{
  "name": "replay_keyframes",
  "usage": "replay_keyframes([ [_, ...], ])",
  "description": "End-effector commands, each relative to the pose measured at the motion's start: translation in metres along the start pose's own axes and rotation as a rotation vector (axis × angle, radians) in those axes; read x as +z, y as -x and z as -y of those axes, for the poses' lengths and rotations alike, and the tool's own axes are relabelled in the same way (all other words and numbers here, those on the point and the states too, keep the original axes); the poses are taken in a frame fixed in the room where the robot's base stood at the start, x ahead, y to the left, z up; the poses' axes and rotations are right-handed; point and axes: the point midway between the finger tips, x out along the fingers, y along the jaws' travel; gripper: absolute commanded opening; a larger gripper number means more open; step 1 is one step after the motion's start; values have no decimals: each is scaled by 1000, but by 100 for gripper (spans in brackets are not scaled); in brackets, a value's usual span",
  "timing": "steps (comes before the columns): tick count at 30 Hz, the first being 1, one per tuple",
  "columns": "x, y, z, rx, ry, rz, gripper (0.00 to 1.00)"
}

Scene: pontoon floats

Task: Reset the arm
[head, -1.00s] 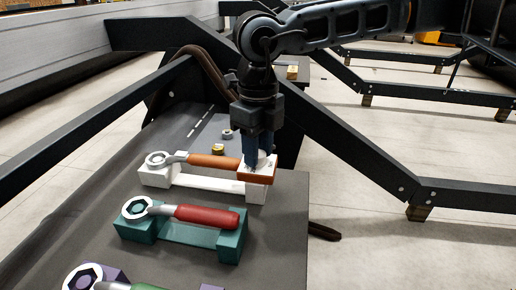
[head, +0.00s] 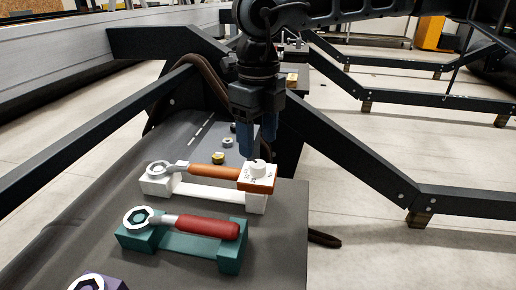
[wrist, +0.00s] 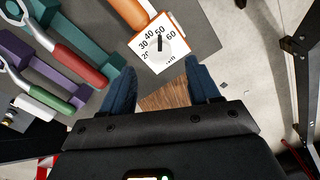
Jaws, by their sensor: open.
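My gripper (head: 257,140) is open and empty, pointing down, with two blue fingers. In the head view it hangs just behind and above the orange block with a white dial knob (head: 257,171) at the right end of the white stand (head: 205,197). In the wrist view the fingers (wrist: 156,88) are spread apart, and the dial face (wrist: 160,45), with numbers around it, lies ahead of them. A wrench with an orange handle (head: 213,172) rests on the white stand. The rest of my arm reaches in from the upper right.
A red-handled wrench (head: 208,226) lies on a teal stand (head: 180,245) nearer me, with a purple stand (head: 95,284) at the bottom edge. Small nuts (head: 218,158) lie behind the white stand. Black slanted beams (head: 350,155) flank the grey mat (head: 283,235).

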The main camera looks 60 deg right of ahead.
Motion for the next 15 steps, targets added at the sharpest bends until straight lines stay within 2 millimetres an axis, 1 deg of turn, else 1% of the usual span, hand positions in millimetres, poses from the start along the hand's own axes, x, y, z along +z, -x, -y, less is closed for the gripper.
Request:
replay_keyframes([
  [1,0,8,1,-2,-1,1,61],
  [6,0,21,0,0,0,0,61],
  [15,0,23,0,1,0,0,61],
])
